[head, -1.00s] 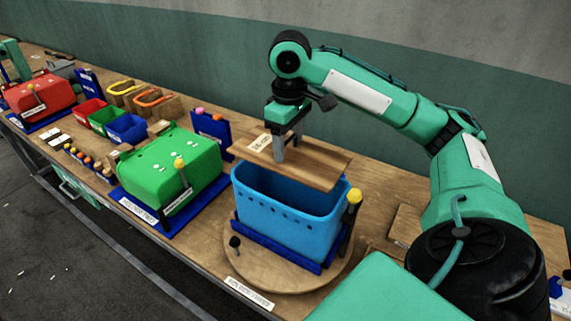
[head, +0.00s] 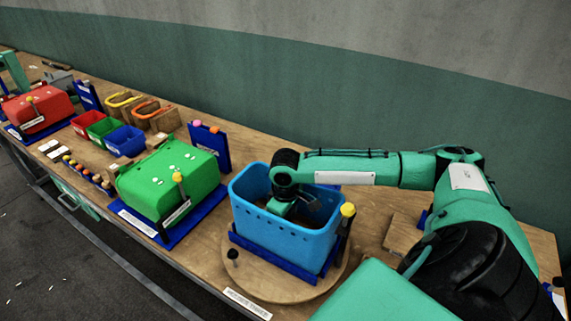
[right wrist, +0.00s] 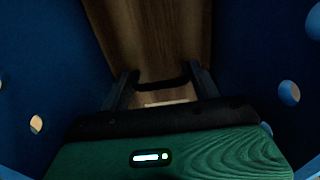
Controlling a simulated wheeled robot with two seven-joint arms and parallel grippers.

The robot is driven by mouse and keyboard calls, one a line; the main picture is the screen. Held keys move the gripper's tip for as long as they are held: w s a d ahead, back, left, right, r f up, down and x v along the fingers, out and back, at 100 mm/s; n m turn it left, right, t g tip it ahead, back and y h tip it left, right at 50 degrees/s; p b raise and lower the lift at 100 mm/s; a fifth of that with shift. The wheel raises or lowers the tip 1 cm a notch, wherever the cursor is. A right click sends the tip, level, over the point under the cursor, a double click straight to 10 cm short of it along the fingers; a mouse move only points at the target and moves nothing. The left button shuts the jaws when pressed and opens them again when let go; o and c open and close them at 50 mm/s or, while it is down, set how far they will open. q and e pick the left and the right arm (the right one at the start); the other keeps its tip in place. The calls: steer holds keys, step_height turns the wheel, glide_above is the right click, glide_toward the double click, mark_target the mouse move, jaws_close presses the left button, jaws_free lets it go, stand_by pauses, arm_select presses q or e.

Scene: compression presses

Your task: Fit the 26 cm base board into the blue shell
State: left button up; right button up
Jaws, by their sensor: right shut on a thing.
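The blue shell (head: 280,235) is an open-topped bin with a row of holes, standing in a dark blue cradle on a round wooden turntable. My right arm reaches over its rim, and my right gripper (right wrist: 162,88) is down inside it. The gripper is shut on the wooden base board (right wrist: 155,40), which lies between the blue walls in the right wrist view. The shell's front wall and my arm hide most of the board in the head view. I cannot tell whether it touches the shell's floor. My left gripper is not in view.
A yellow-knobbed lever (head: 347,211) stands at the shell's right side. A green shell (head: 168,186) on a blue base is to the left, with small red, green and blue bins (head: 126,141) beyond. A small wooden block (head: 402,234) lies to the right.

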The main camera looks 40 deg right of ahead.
steer(key=shift+f+p, duration=0.4)
steer(key=shift+f, duration=1.75)
steer(key=o, duration=1)
steer(key=shift+f, duration=0.15)
steer(key=shift+o, duration=0.2)
step_height(320, 180, up, 12)
steer(key=b, duration=0.3)
steer(key=shift+r, duration=0.2)
